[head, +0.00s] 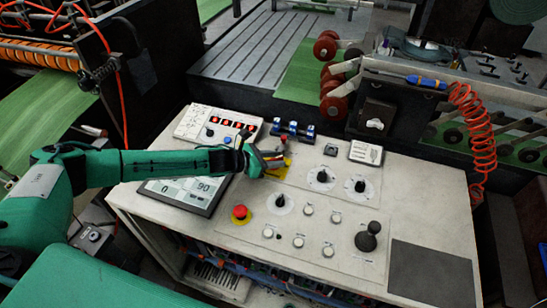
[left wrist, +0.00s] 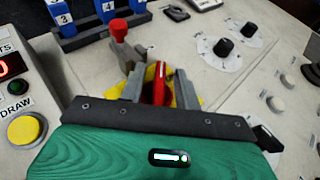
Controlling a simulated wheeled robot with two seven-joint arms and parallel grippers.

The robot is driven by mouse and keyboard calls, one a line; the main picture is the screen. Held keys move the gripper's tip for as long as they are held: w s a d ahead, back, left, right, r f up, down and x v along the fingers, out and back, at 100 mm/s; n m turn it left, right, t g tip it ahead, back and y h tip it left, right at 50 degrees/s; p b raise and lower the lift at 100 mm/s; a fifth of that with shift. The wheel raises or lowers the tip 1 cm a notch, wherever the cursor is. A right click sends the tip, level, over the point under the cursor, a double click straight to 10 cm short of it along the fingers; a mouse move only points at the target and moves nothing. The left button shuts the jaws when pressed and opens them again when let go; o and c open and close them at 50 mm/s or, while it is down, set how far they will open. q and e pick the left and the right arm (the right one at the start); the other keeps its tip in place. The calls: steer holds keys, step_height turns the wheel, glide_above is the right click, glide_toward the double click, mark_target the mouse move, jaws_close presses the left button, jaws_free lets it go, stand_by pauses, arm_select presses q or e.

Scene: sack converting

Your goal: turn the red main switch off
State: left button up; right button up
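The red main switch (left wrist: 160,84) sits on a yellow plate (head: 278,170) at the back middle of the pale control panel. In the left wrist view its red handle stands between the two grey fingers of my left gripper (left wrist: 160,90). The fingers are apart, one on each side of the handle, and I see no clear contact. In the head view the left gripper (head: 268,161) covers most of the switch. The lower part of the switch is hidden by the gripper body. My right gripper is not in view.
A small lever with a red cap (left wrist: 121,32) stands just behind the left finger. Blue numbered blocks (head: 293,130) are behind. A red emergency button (head: 240,212), black dials (head: 322,176) and a screen (head: 187,190) surround the switch on the panel.

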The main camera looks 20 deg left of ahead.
arm_select(q)
steer(key=shift+c, duration=0.4)
jaws_close()
